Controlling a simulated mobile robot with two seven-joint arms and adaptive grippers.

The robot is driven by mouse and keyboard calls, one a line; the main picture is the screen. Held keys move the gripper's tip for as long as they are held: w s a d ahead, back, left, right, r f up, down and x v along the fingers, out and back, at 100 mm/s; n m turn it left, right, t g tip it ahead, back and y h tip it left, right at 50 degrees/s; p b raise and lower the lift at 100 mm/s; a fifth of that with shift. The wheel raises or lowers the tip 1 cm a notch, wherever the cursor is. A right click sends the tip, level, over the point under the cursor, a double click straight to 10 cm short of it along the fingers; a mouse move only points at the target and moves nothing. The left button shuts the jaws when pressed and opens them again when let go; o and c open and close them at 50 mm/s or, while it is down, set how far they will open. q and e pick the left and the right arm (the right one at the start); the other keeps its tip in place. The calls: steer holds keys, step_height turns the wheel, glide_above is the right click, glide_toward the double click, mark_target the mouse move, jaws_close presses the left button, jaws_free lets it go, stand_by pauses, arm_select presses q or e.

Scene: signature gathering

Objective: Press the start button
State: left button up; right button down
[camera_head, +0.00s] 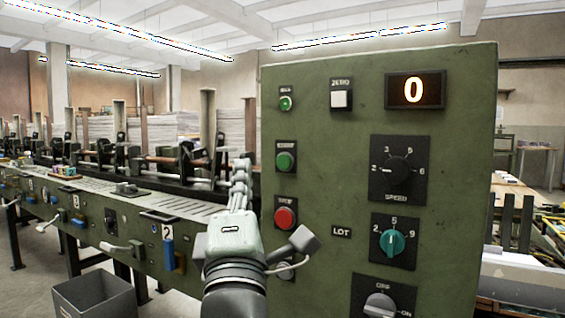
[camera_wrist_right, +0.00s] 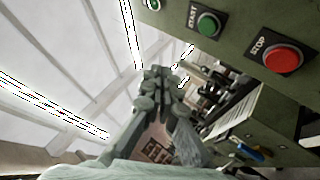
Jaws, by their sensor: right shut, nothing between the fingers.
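The green start button (camera_head: 286,162) sits on a dark plate at the left side of the green control panel (camera_head: 330,135). In the right wrist view the green button (camera_wrist_right: 208,24), labelled START, is at the upper right. My right gripper (camera_head: 241,168) is shut and empty, its fingers pointing up, just left of the panel edge and of the start button in the picture. In the wrist view its fingertips (camera_wrist_right: 158,78) are left of and below the button, with a visible gap. My left gripper is not in view.
The red stop button (camera_head: 285,218) is below the start button. A display (camera_head: 414,91) reads 0, above the speed knob (camera_head: 399,171) and the teal lot knob (camera_head: 393,243). A long machine bed (camera_head: 150,205) runs to the left. A grey bin (camera_head: 95,297) stands on the floor.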

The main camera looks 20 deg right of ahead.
mark_target(284, 162)
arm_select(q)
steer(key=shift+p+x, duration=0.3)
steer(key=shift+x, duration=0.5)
arm_select(e)
steer(key=w+d, duration=0.1)
steer(key=d, duration=0.1)
steer(key=w+d, duration=0.4)
steer(key=shift+d, duration=0.3)
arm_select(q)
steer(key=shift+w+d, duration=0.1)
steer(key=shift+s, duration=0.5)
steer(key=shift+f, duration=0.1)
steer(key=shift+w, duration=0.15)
